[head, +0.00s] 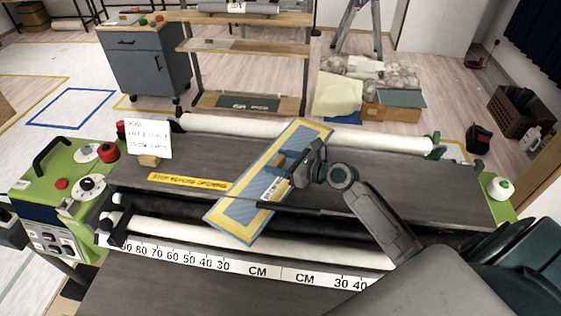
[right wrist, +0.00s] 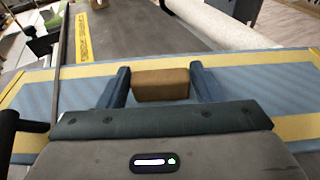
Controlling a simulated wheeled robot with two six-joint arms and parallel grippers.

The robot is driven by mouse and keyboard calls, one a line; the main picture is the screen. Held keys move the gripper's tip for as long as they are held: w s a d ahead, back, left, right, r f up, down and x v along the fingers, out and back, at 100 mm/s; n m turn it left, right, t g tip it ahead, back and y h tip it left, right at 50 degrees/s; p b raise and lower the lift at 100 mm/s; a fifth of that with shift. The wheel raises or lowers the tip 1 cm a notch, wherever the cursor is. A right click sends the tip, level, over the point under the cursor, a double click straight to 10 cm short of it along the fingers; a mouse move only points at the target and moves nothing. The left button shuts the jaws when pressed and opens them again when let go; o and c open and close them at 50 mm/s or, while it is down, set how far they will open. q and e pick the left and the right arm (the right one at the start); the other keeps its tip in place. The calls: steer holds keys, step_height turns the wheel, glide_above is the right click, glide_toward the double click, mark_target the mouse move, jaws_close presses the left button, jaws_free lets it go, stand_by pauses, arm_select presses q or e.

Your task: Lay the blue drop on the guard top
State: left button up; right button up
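The blue drop (head: 240,210) is a flat blue sheet with a yellow border, lying diagonally across the machine, its near end above the front white roller. It also shows in the right wrist view (right wrist: 255,82). A brown block (right wrist: 160,84) stands on it. My right gripper (right wrist: 161,76) has one finger on each side of this block, with the fingertips seemingly touching it. The guard top (head: 380,170) is the dark flat panel under the drop, with a yellow warning label (head: 188,181). I cannot tell whether the drop rests fully on it. My left gripper is not in view.
A thin dark bar (head: 300,210) crosses the drop. A white card on a wooden block (head: 148,160) stands at the guard's left. A white roller (head: 370,139) runs behind, and a centimetre scale (head: 250,267) in front. Green end units (head: 45,180) flank the machine.

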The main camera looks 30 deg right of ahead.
steer(key=shift+o, duration=1.4)
steer(key=shift+r, duration=0.2)
steer(key=shift+s+d, duration=0.2)
steer(key=shift+s, duration=0.05)
steer(key=b+v, duration=0.1)
steer(key=v, duration=0.8)
steer(key=shift+s, duration=0.2)
steer(key=shift+b+v, duration=0.35)
steer(key=shift+v, duration=0.65)
